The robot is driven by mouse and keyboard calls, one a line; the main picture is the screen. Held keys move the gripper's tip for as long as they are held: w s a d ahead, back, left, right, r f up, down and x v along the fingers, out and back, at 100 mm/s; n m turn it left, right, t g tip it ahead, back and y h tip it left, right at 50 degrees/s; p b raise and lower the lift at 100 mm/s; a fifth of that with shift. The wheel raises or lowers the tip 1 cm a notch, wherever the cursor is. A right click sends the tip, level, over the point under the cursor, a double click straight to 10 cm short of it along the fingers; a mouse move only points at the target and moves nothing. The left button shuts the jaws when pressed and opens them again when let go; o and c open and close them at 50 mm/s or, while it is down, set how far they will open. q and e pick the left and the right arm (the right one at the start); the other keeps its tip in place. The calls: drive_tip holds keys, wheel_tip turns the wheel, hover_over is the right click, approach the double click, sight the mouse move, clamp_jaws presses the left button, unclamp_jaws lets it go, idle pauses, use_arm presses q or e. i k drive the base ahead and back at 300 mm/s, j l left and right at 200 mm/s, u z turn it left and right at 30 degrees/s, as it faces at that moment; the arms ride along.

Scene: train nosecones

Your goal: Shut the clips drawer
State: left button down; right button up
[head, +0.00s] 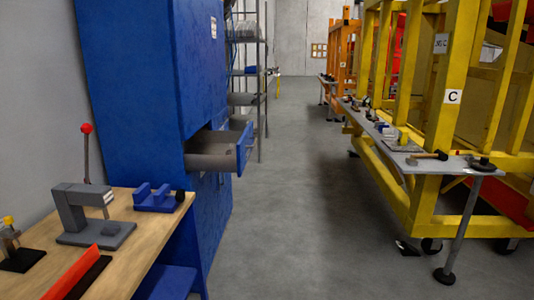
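A drawer (216,160) stands pulled out from the tall blue cabinet (135,75), left of the middle in the head view. It has grey sides and a blue front panel (244,147) that faces the aisle. Its contents are too small and dark to make out, and I see no readable label on it. Neither of my grippers is in the head view, and nothing touches the drawer.
A wooden workbench (140,228) with a grey press (90,215) and a blue fixture (157,198) fills the near left. The grey floor aisle (290,200) is clear. A grey shelf (455,166) with tools runs along yellow framework (440,100) at right.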

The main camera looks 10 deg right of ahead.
sight(205, 151)
drive_tip(key=i+l, duration=0.75)
drive_tip(key=i, duration=0.25)
